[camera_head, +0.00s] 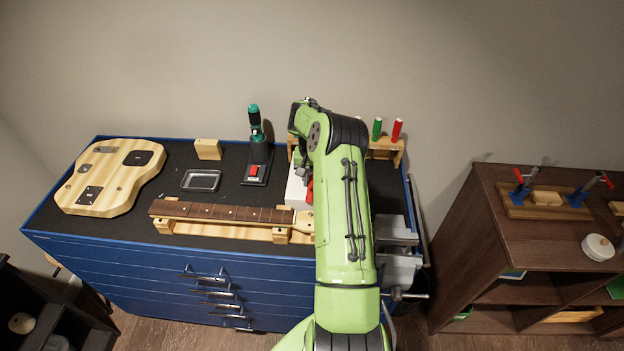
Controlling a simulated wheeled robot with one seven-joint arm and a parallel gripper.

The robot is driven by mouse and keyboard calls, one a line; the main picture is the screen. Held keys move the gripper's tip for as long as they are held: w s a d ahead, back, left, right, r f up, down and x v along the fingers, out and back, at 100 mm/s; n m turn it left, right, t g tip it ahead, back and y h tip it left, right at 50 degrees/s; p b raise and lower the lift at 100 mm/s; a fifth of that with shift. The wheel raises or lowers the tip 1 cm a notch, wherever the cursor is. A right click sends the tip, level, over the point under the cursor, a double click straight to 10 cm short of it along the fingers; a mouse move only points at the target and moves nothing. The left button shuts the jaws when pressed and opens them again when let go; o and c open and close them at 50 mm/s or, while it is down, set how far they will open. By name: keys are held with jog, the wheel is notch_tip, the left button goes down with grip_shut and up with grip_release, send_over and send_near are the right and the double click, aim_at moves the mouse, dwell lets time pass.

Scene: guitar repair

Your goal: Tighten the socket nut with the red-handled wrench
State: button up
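A red handle (397,130) stands upright in a wooden rack (384,150) at the back right of the workbench, beside a green handle (377,128). It looks like the red-handled wrench; its lower end is hidden in the rack. My gripper (301,168) points down over the bench by a white block (296,190), mostly hidden by my green arm. I cannot see whether its fingers are open or shut. A small red item shows beside the white block, partly behind my arm. I cannot make out the socket nut.
On the blue workbench (120,250) lie a wooden guitar body (118,198), a metal tray (201,180) and a guitar neck (225,212) on supports. A teal screwdriver-like tool (254,118) stands behind. A grey vise (398,262) is at the right edge. A brown shelf (500,240) stands right.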

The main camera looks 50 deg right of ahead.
aim_at(311, 183)
grip_shut()
jog(key=shift+r, duration=0.15)
jog(key=shift+r+p, duration=1.95)
jog(key=shift+r, duration=1.1)
jog(key=shift+f, duration=0.1)
